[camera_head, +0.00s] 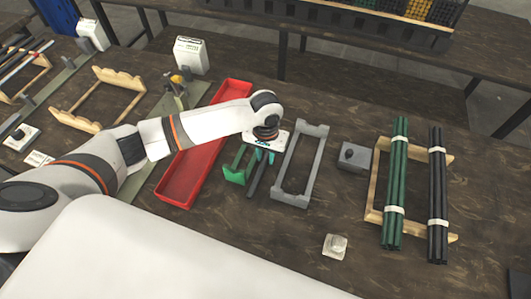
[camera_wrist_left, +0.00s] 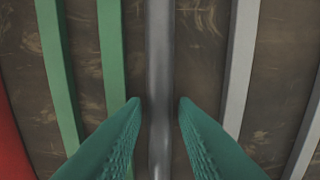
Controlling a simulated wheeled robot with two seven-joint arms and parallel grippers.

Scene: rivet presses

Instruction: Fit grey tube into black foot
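The grey tube (camera_wrist_left: 160,70) runs up the middle of the left wrist view. It lies between the two green fingertips of my left gripper (camera_wrist_left: 160,102), with a small gap on each side. In the head view my left gripper (camera_head: 265,148) is over the far end of a dark tube (camera_head: 257,178), which lies between the green rack and the grey rack. The left gripper is open and holds nothing. I cannot clearly pick out a black foot in either view. My right gripper is not in view.
The green rack (camera_head: 235,174) is left of the tube and the grey rack (camera_head: 316,160) right of it. A red tray (camera_head: 180,178) lies further left. A grey box (camera_head: 352,155) and bundled green rods (camera_head: 395,180) and black rods (camera_head: 437,190) are at right. A small pale block (camera_head: 335,246) stands in front.

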